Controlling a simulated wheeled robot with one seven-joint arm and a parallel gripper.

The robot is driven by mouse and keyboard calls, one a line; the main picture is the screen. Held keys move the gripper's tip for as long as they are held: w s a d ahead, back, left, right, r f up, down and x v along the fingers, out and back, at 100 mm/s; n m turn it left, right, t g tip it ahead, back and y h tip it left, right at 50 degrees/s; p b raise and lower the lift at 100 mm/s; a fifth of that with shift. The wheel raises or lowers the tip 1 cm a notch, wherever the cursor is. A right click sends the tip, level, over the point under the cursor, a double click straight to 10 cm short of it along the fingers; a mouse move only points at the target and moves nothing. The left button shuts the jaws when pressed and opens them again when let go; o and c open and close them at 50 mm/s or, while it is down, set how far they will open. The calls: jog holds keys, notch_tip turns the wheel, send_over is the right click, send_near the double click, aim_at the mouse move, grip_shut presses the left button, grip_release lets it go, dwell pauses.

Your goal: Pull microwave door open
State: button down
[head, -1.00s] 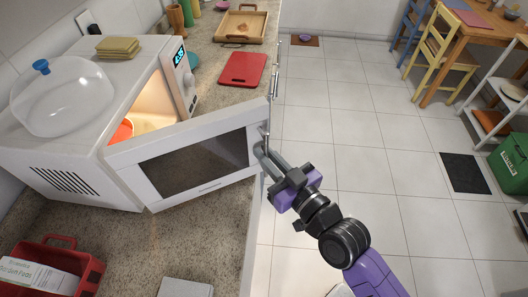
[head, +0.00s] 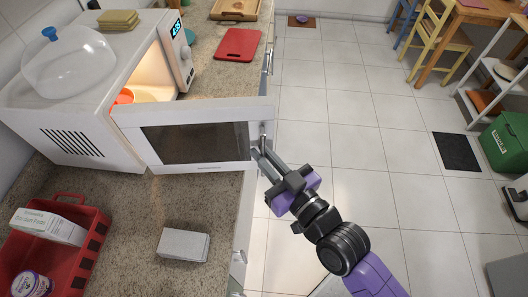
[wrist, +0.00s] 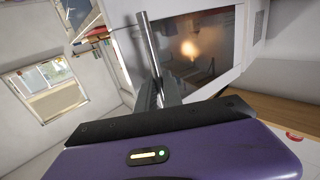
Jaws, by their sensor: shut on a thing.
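The white microwave (head: 75,125) stands on the counter at the left in the head view, lit inside, with an orange item (head: 124,97) partly showing in it. Its door (head: 135,133) is swung wide open and sticks out over the counter toward the right. My gripper (head: 264,158) is shut on the door handle (head: 263,133) at the door's free edge. In the wrist view the handle bar (wrist: 150,45) rises from between the fingers, with the dark door window (wrist: 200,45) behind it.
A clear dome lid (head: 70,62) and yellow sponges (head: 118,19) sit on the microwave. A red crate (head: 65,240) and a grey box (head: 184,245) lie on the counter in front. A red board (head: 238,45) lies behind the door.

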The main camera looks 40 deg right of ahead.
jog(key=c, duration=1.5)
grip_release()
jog(key=s+b, duration=0.2)
jog(key=s, duration=0.5)
jog(key=shift+s+a, duration=0.35)
jog(key=s+a+f+n+g+y, duration=0.1)
jog(key=s+a+f+g, duration=0.1)
jog(key=s, duration=1.3)
jog(key=shift+s+a+f+g+y, duration=0.15)
jog(key=shift+s+a+g+y, duration=0.15)
jog(key=shift+a+g, duration=0.25)
